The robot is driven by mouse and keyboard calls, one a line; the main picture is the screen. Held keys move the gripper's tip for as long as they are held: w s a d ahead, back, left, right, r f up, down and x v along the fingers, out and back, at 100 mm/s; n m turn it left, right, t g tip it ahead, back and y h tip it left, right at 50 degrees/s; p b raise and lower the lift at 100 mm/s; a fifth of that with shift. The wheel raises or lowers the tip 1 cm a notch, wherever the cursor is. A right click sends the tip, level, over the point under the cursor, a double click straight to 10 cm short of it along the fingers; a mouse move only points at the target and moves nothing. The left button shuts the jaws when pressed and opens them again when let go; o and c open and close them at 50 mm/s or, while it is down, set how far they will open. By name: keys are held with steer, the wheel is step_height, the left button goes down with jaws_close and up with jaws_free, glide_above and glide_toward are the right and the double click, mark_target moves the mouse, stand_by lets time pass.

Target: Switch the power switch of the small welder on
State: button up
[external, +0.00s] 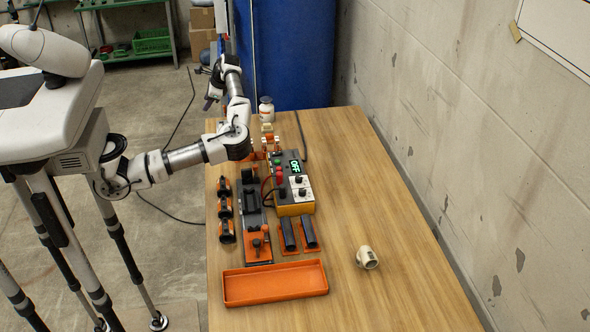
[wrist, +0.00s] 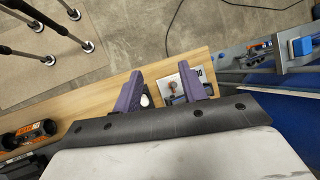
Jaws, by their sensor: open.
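The small welder (external: 296,193) is a grey and yellow box on the wooden table in the external view. Its display reads OFF in green. Green and red controls sit left of the display and pale dials below it; I cannot tell which part is the power switch. My gripper (external: 208,101) is beyond the welder and to its left, up near the far left table corner and well apart from the welder. In the wrist view my gripper (wrist: 164,88) has its two purple fingers spread with nothing held between them. The welder is not clearly in the wrist view.
An orange tray (external: 275,284) lies at the front of the table. A black and orange fixture (external: 254,215) and black clamps (external: 226,210) stand left of the welder. A white bottle (external: 266,110) stands behind. A pale pipe fitting (external: 367,257) lies right; the table's right side is mostly clear.

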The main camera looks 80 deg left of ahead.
steer(key=w+d+t+h, duration=0.1)
steer(key=w+d+t, duration=0.1)
steer(key=w+d, duration=0.45)
steer(key=w+d+t+h, duration=0.15)
steer(key=w+d, duration=0.25)
steer(key=w, duration=0.5)
steer(key=r+t+h+p, duration=0.1)
steer(key=t+h, duration=0.1)
glide_above(274, 153)
steer(key=shift+y, duration=0.25)
step_height(274, 153, down, 13)
steer(key=p, duration=0.2)
steer(key=shift+p, duration=0.4)
